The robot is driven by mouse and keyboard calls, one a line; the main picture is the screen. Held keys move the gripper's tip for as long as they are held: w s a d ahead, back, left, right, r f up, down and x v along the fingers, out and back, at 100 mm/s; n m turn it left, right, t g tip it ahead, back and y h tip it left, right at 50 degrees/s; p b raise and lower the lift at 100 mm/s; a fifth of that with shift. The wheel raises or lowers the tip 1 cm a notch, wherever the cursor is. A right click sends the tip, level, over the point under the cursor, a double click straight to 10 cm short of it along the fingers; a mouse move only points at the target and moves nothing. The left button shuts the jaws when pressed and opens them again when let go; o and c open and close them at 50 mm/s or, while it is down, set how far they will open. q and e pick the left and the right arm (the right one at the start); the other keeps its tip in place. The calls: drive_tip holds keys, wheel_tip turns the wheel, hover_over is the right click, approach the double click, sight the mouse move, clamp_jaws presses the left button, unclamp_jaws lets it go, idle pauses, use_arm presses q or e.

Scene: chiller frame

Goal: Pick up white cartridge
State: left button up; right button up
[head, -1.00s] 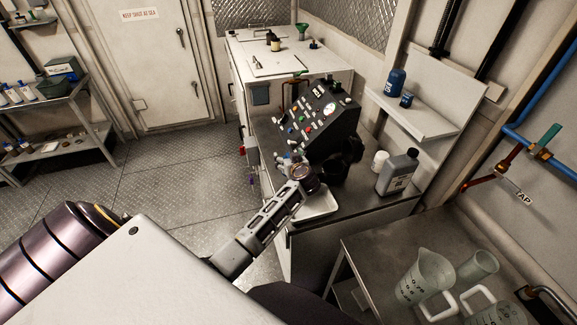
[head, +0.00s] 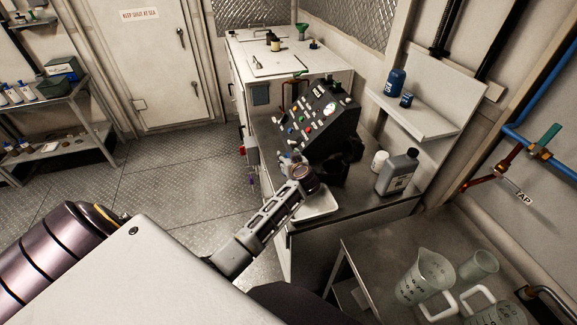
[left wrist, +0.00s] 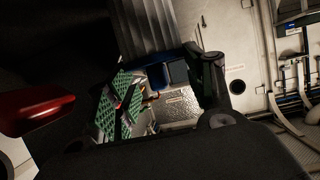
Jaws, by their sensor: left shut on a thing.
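My left gripper (head: 345,155) is a dark shape over the counter, in front of the sloped control panel. In the left wrist view a pale grey ribbed cylinder (left wrist: 168,35), which looks like the white cartridge in shadow, comes down from the top edge beside a dark gripper finger (left wrist: 210,80). The left gripper is shut on it. The contact itself is too dark to see clearly, and in the head view the gripper hides the cartridge. My right gripper is not in view.
A white jar (head: 380,160) and a grey bottle (head: 397,172) stand right of the gripper. A white tray (head: 318,205) lies at the counter's front. The control panel (head: 320,115) stands close behind. Measuring jugs (head: 425,275) stand on the lower bench.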

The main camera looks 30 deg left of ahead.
use_arm(q)
drive_tip(key=shift+r, duration=0.15)
drive_tip(key=shift+r, duration=4.85)
